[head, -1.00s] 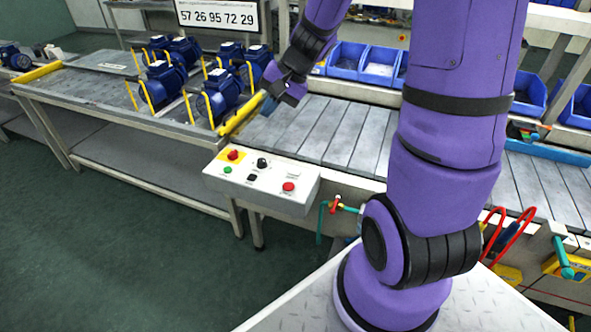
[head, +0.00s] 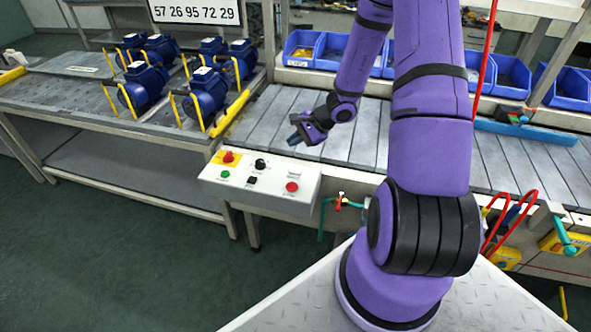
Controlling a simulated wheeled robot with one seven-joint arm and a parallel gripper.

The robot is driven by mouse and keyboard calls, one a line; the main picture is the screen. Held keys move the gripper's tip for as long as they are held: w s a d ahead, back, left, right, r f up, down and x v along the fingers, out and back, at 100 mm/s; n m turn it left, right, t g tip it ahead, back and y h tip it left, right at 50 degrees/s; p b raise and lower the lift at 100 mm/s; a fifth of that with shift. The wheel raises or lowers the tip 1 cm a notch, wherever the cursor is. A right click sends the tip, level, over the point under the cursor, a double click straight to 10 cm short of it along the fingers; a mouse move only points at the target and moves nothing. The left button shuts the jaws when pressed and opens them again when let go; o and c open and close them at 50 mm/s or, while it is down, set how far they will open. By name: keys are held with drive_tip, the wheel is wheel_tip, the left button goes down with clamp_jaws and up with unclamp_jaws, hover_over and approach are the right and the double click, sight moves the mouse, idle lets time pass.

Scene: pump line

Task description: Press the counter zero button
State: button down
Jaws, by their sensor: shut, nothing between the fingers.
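The grey control box (head: 273,195) stands at the front edge of the line. On its top are a red button on a yellow plate (head: 228,157), a green button (head: 225,174), a black knob (head: 260,163), a small black button (head: 252,181), a red button (head: 292,187) and a small white piece (head: 294,174). The labels are too small to read, so I cannot tell which is the counter zero button. My gripper (head: 293,140) is shut and empty, above the slats just behind the box's right half, apart from the buttons.
A conveyor of grey slats (head: 262,119) runs behind the box. Several blue pumps stand on the left table (head: 60,95), with a yellow bar (head: 231,113) at its end. Blue bins (head: 333,52) line the back. A number board (head: 197,11) hangs above. Red hoses (head: 497,222) are at right.

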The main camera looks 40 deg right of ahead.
sight(296, 172)
drive_tip(key=shift+d+f, duration=0.25)
drive_tip(key=shift+f, duration=0.15)
drive_tip(key=shift+f, duration=0.15)
drive_tip(key=shift+f, duration=4.25)
drive_tip(key=shift+f, duration=0.1)
drive_tip(key=shift+f, duration=0.3)
drive_tip(key=shift+f, duration=0.45)
drive_tip(key=shift+r, duration=0.9)
